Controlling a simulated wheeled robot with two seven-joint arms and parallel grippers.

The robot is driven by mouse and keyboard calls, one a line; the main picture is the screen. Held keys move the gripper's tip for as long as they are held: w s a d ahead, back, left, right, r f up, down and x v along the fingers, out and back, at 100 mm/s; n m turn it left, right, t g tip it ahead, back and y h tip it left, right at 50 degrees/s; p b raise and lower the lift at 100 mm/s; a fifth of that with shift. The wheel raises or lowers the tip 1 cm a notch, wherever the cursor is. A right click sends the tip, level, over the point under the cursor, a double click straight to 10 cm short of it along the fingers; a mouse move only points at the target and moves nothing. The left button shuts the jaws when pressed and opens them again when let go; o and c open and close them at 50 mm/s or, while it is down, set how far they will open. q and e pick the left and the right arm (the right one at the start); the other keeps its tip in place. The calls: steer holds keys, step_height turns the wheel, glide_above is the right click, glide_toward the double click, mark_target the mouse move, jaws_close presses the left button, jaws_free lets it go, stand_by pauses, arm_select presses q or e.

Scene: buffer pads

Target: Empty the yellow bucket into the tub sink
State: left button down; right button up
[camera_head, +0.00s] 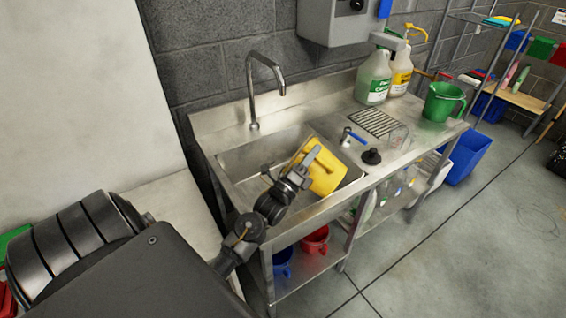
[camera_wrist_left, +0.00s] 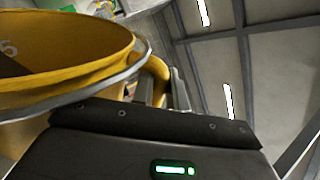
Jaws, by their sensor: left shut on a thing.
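The yellow bucket (camera_head: 326,172) is over the front right part of the tub sink basin (camera_head: 238,160) and looks tilted. My left gripper (camera_head: 299,172) is shut on it on its left side. In the left wrist view the yellow bucket (camera_wrist_left: 60,48) fills the upper left, with its wire handle along the rim and its side grip by my left gripper (camera_wrist_left: 163,92). The inside shows a dark patch, and I cannot tell what the bucket contains. The faucet (camera_head: 254,92) arches over the back of the basin. My right gripper is not in view.
Red (camera_head: 315,241) and blue (camera_head: 282,262) buckets sit below.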

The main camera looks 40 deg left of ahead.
arm_select(q)
steer(key=shift+s+a+n+y, duration=0.15)
steer(key=shift+a+n+y, duration=0.5)
steer(key=shift+n, duration=0.35)
